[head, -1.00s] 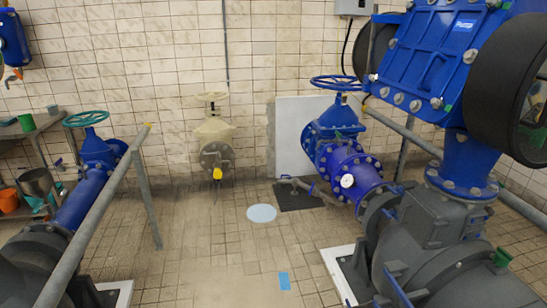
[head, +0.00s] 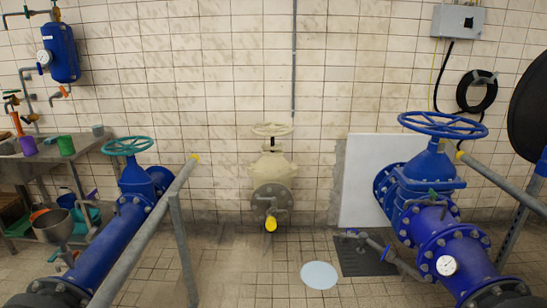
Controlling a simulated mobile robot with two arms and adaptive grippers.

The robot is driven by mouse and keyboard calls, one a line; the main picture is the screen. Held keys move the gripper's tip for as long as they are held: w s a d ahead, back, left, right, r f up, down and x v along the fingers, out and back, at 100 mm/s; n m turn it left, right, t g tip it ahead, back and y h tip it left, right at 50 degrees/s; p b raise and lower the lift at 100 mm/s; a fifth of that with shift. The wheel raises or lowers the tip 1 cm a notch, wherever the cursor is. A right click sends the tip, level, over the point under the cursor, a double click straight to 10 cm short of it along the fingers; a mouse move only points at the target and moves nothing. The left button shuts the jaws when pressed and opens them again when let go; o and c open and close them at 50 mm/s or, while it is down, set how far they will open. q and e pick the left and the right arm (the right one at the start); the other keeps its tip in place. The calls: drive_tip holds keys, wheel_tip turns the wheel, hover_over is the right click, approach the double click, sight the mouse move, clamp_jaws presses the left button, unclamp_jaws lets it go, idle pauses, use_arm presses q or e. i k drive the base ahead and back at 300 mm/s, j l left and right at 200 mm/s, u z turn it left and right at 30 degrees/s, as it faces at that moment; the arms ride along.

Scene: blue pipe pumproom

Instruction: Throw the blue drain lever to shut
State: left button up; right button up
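A blue gate valve (head: 430,190) with a blue handwheel (head: 442,124) stands on the right pipe run. A short drain pipe (head: 372,242) comes off its lower left side above a dark floor grate (head: 362,262). A small bluish part (head: 386,253) on this drain pipe may be the drain lever. It is too small to tell which way it is set. Another small bluish handle (head: 54,256) shows beside the left blue pipe (head: 100,240). Neither of my grippers is in view.
A grey handrail (head: 140,235) slants across the left front, with a post on the floor. A cream valve (head: 271,180) stands at the wall. The middle tiled floor, with a pale round disc (head: 319,275), is clear. A bench (head: 100,143) stands at left.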

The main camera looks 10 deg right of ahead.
sight(385, 253)
drive_tip(key=i+j, duration=0.1)
drive_tip(key=i, duration=0.5)
drive_tip(key=i+z, duration=0.1)
drive_tip(key=i, duration=0.55)
drive_tip(key=i+j, duration=0.2)
drive_tip(key=i, duration=0.4)
drive_tip(key=i+l+z, duration=0.3)
drive_tip(key=i+z, duration=0.15)
drive_tip(key=i, duration=0.3)
drive_tip(key=i+z, duration=0.45)
drive_tip(key=i, duration=0.3)
